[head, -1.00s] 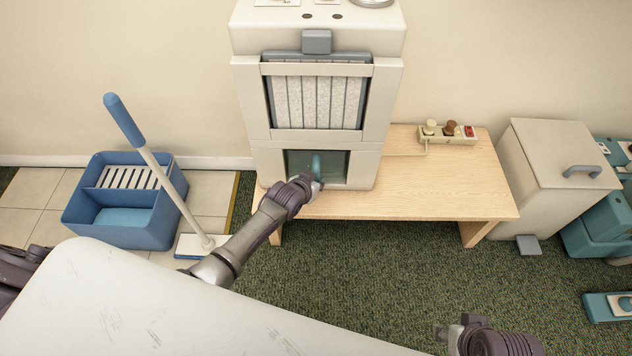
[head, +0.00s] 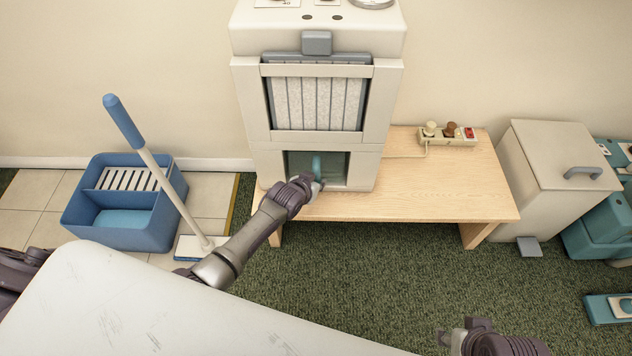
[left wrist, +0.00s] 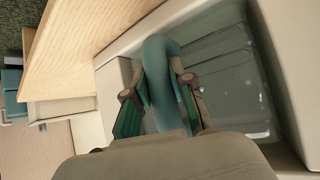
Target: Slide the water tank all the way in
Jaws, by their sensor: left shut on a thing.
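The water tank (head: 333,167) is a translucent bluish box in the lower opening of the cream appliance (head: 262,163). Its teal loop handle (head: 316,165) sticks out at the front. In the left wrist view the tank (left wrist: 225,75) sits inside the opening, with the handle (left wrist: 158,60) between my fingers. My left gripper (head: 312,184) is shut on the handle, and the fingers also show in the left wrist view (left wrist: 160,105). How deep the tank sits is hard to tell. My right gripper (head: 450,338) is at the bottom edge, away from the appliance, its jaws unclear.
The appliance stands on a low wooden table (head: 450,185) with a power strip (head: 447,134) at its back. A blue mop bucket (head: 150,230) and a mop (head: 160,165) stand left. A cream bin (head: 550,190) stands right. A pale surface (head: 150,310) fills the near left.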

